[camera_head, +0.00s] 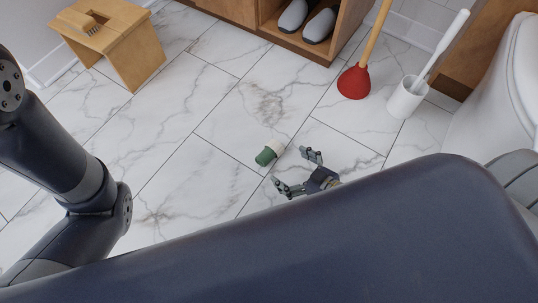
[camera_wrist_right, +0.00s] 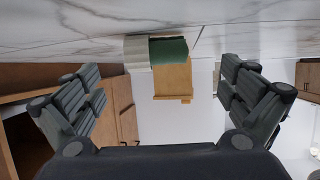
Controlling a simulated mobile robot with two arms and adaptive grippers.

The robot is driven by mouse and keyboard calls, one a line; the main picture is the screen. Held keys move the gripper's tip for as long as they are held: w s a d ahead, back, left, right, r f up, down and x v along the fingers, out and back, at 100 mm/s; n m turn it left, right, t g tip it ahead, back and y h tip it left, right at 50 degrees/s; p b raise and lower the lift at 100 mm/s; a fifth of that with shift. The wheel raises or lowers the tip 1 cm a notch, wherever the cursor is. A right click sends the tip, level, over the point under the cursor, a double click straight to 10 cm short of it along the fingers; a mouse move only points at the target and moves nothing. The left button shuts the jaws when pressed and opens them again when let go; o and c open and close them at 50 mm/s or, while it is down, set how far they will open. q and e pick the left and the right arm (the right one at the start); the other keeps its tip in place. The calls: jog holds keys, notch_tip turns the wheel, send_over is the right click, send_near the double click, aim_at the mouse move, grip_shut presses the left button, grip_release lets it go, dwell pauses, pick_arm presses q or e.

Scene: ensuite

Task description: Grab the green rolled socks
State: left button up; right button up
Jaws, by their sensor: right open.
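The green rolled socks (camera_head: 266,155), green with a pale end, lie on the marble floor in the middle of the head view. My right gripper (camera_head: 294,172) is just right of and below them there, open and empty, with its fingers pointing towards them. In the right wrist view the socks (camera_wrist_right: 168,50) show at the top centre, ahead of and between the open fingers of my right gripper (camera_wrist_right: 168,85), not held. My left arm comes in at the left of the head view, but its gripper is out of the picture.
A wooden stool (camera_head: 118,40) with a brush (camera_head: 83,20) stands at the upper left. A red plunger (camera_head: 354,82), a white toilet brush holder (camera_head: 407,97) and a toilet (camera_head: 495,95) are at the right. Slippers (camera_head: 319,25) sit in a wooden shelf. Floor around the socks is clear.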

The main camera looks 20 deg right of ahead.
aim_at(276, 157)
jog(key=shift+x, duration=0.85)
jog(key=b+x, duration=0.2)
jog(key=x, duration=0.1)
jog(key=b+x, duration=0.1)
jog(key=shift+w+d+f, duration=0.1)
jog(key=shift+w+f, duration=0.15)
jog(key=shift+w, duration=0.4)
jog(key=c, duration=1.1)
